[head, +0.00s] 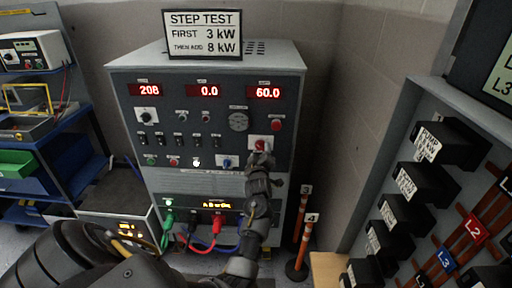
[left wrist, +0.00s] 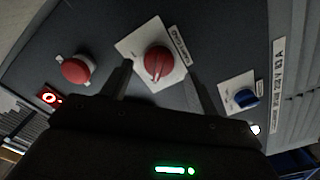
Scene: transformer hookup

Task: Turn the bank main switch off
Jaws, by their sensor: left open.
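The grey load bank cabinet (head: 206,105) stands ahead with its control panel facing me. A red rotary switch (head: 260,145) sits on a white plate at the panel's right side. The red switch (left wrist: 157,63) also shows in the left wrist view, with its grip ridge tilted; its plate label is too small to read. My left gripper (head: 262,158) is at the panel, just in front of this switch. In the left wrist view its two fingers are open, one on either side of the knob; I cannot tell whether they touch it. My right gripper is not in view.
A red push button (left wrist: 76,69) and a blue knob (left wrist: 246,98) flank the switch. The displays read 208, 0.0 and 60.0. Coloured cables (head: 216,226) plug in below. Orange posts (head: 302,225) and a busbar cabinet (head: 385,140) stand right.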

